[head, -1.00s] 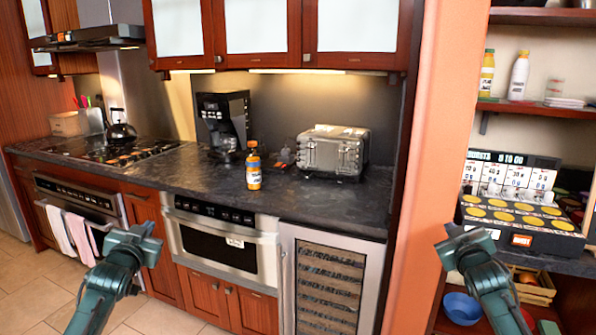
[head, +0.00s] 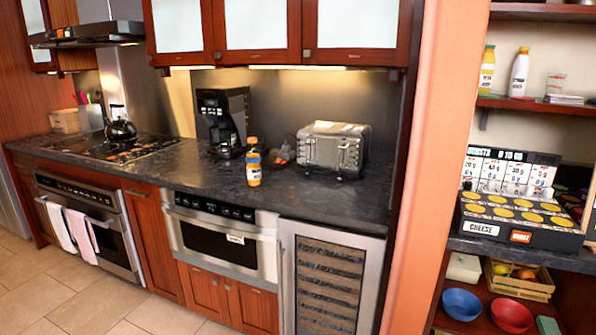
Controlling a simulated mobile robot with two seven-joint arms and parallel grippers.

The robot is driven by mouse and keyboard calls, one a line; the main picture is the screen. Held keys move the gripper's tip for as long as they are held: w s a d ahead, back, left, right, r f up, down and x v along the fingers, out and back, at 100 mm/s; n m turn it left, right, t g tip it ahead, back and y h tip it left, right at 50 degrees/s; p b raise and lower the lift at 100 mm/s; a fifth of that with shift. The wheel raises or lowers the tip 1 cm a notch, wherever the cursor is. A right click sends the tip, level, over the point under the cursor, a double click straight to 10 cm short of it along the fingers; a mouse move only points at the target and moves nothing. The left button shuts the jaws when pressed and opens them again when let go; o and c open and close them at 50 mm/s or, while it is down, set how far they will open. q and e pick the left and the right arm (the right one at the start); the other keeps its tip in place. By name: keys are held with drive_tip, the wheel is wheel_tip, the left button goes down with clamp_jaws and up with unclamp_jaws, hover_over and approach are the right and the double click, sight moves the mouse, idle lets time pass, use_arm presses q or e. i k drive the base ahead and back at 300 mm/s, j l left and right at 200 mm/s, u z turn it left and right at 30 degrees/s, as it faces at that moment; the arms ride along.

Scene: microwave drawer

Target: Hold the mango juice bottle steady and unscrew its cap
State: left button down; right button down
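The mango juice bottle (head: 253,168), orange-yellow with a white and dark label and an orange cap (head: 252,141), stands upright on the dark countertop (head: 215,183) near its front edge. It is between the coffee maker and the toaster. The cap sits on top of the bottle. Neither of my grippers is in the head view now, and nothing touches the bottle.
A black coffee maker (head: 223,125) stands left of the bottle and a silver toaster (head: 332,148) to its right. Small objects (head: 280,155) sit behind it. A drawer microwave (head: 221,245) is below the counter. An orange wall edge (head: 428,170) stands at right, beside shelves.

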sight(253, 166)
drive_tip(key=i+j, duration=0.2)
drive_tip(key=i, duration=0.2)
drive_tip(key=i+j+z, duration=0.1)
drive_tip(key=i+j, duration=0.15)
drive_tip(key=i, duration=0.2)
drive_tip(key=i+j, duration=0.25)
drive_tip(key=i, duration=0.15)
